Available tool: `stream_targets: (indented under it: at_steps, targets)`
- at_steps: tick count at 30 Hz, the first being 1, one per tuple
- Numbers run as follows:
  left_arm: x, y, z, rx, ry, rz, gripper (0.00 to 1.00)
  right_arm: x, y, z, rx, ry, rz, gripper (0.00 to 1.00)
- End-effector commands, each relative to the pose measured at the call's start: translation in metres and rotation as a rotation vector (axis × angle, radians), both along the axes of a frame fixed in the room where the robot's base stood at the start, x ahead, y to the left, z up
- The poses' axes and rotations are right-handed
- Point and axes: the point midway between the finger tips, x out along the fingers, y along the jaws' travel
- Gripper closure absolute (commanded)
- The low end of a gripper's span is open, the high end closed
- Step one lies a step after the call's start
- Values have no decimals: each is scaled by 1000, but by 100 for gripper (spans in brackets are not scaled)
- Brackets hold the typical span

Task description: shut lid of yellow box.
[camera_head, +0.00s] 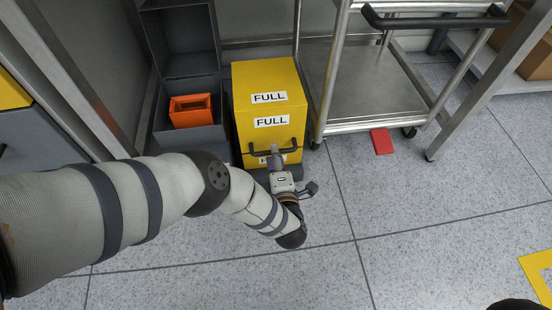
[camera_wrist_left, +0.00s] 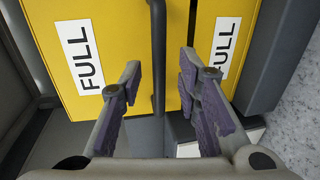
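The yellow box (camera_head: 266,85) stands on the floor at the middle of the head view, with "FULL" labels on its top and front. Its lid looks down, or nearly so; I cannot tell whether it is fully seated. A dark bar handle (camera_head: 287,150) runs across its front. My left gripper (camera_head: 275,158) is at this handle, hiding part of a lower label. In the left wrist view, the two purple-padded fingers (camera_wrist_left: 160,92) are spread apart, with the handle (camera_wrist_left: 158,55) between them and the yellow front (camera_wrist_left: 120,25) behind. My right gripper does not show.
Left of the yellow box is an open grey box (camera_head: 187,60) with an orange bin (camera_head: 191,110) inside. A metal cart (camera_head: 365,80) stands close on the right, with a red flat object (camera_head: 382,141) on the floor. The floor (camera_head: 400,210) in front is clear.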

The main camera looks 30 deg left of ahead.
Motion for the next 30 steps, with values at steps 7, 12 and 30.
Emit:
stream_targets:
  at_steps: [7, 12, 30]
  targets:
    - [-43, -30, 10, -4, 5, -3, 69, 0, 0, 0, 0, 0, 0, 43]
    - [-77, -53, 19, -2, 2, -3, 69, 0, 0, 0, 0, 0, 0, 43]
    - [-53, -76, 53, 110, -33, -238, 100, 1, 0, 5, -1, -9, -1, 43]
